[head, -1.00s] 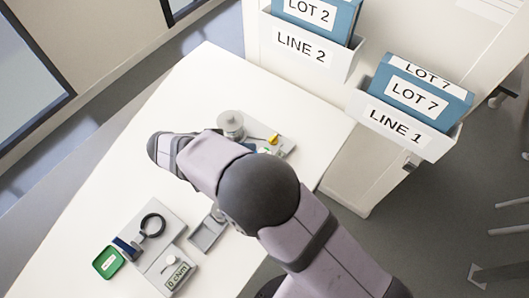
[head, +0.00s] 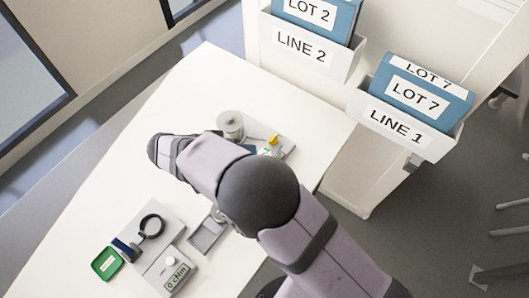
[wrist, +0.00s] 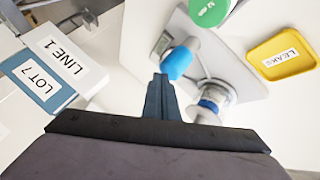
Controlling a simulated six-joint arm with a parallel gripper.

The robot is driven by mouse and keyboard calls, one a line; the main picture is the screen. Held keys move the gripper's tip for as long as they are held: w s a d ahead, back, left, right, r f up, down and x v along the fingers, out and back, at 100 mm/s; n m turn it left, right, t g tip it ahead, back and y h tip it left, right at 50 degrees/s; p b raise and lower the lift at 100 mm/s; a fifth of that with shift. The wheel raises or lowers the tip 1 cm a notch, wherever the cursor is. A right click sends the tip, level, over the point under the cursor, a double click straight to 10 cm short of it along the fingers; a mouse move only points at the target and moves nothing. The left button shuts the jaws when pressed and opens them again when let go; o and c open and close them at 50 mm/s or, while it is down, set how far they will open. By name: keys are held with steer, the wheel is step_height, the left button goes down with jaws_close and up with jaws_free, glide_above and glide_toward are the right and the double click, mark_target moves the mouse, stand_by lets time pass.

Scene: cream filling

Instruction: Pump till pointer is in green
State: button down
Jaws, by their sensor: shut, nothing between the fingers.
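My gripper (wrist: 160,82) is shut and empty in the wrist view. Its fingertips are just beside a blue-capped part (wrist: 178,62) on a grey plate (wrist: 245,82); I cannot tell whether they touch. A metal fitting with a blue band (wrist: 212,102) stands on the plate to the right. A green round part with white marks (wrist: 208,10) is cut off at the top edge. In the head view, a silver cylinder (head: 230,124) and a small yellow part (head: 272,141) show beyond my arm, which hides the gripper. No pointer or green zone is readable.
A yellow LEAKS tray (wrist: 285,56) lies right of the plate. In the head view, a ring holder (head: 152,225), a cNm meter reading 0 (head: 176,275), a green tray (head: 108,263) and a grey tray (head: 207,236) sit nearer. The table's left side is clear.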

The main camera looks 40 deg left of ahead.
steer(key=shift+f+b, duration=0.7)
steer(key=shift+f, duration=0.1)
stand_by(0.7)
steer(key=shift+r, duration=0.15)
steer(key=shift+r+p, duration=0.45)
steer(key=shift+r, duration=1.05)
step_height(320, 180, up, 6)
steer(key=p, duration=0.3)
stand_by(0.4)
